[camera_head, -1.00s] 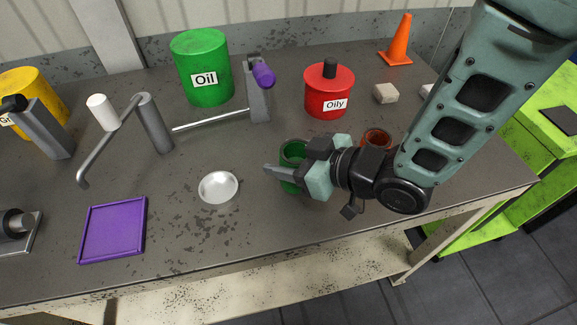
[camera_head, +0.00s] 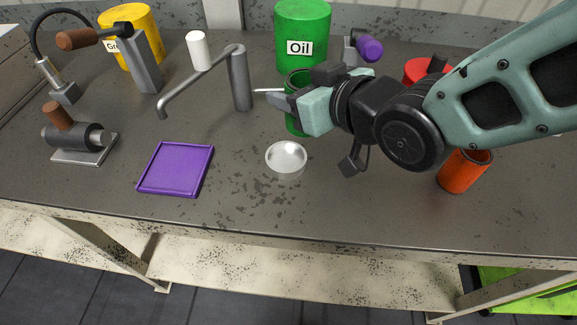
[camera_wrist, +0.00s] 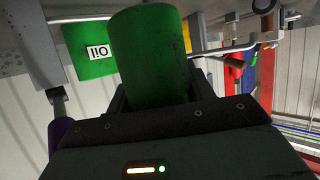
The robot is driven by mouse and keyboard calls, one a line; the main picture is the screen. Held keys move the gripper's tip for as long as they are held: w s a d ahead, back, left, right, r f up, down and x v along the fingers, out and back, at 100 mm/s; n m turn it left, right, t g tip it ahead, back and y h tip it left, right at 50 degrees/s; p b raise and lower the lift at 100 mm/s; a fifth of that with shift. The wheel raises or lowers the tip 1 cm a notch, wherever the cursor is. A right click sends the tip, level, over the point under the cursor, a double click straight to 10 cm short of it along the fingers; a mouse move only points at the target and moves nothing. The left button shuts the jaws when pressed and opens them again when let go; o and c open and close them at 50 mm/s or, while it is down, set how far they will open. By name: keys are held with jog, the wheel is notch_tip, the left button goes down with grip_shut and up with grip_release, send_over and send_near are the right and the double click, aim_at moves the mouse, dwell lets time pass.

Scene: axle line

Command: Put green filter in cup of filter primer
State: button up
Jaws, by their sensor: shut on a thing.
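The green filter (camera_head: 297,79) is a green cylinder, also large in the wrist view (camera_wrist: 150,55). My gripper (camera_head: 282,103) is shut around it; the jaws hide its middle in the head view. It is held upright and appears to be above the table, behind the silver dish (camera_head: 286,157). A grey post with a bent pipe and white-topped handle (camera_head: 240,80) stands left of it. I cannot tell for sure which fixture is the filter primer; the silver round dish, which looks empty, lies near the pipe and may be its cup.
A green Oil can (camera_head: 302,22) stands behind the gripper. A purple tray (camera_head: 176,169) lies left of the dish. An orange-red cylinder (camera_head: 462,173) stands at right. A red can (camera_head: 424,70) is partly hidden by my arm. The front table strip is clear.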

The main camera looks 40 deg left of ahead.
jog(key=shift+s+a+f+p, duration=0.15)
jog(key=shift+s+a+f, duration=0.2)
jog(key=shift+f, duration=1.25)
jog(key=shift+s+a+f+p, duration=0.2)
jog(key=shift+a+f, duration=0.3)
jog(key=shift+f, duration=1.05)
jog(key=shift+s+a+f+p, duration=0.2)
jog(key=shift+a+f, duration=0.2)
jog(key=shift+f, duration=1.2)
jog(key=shift+f, duration=0.2)
jog(key=o, duration=1.2)
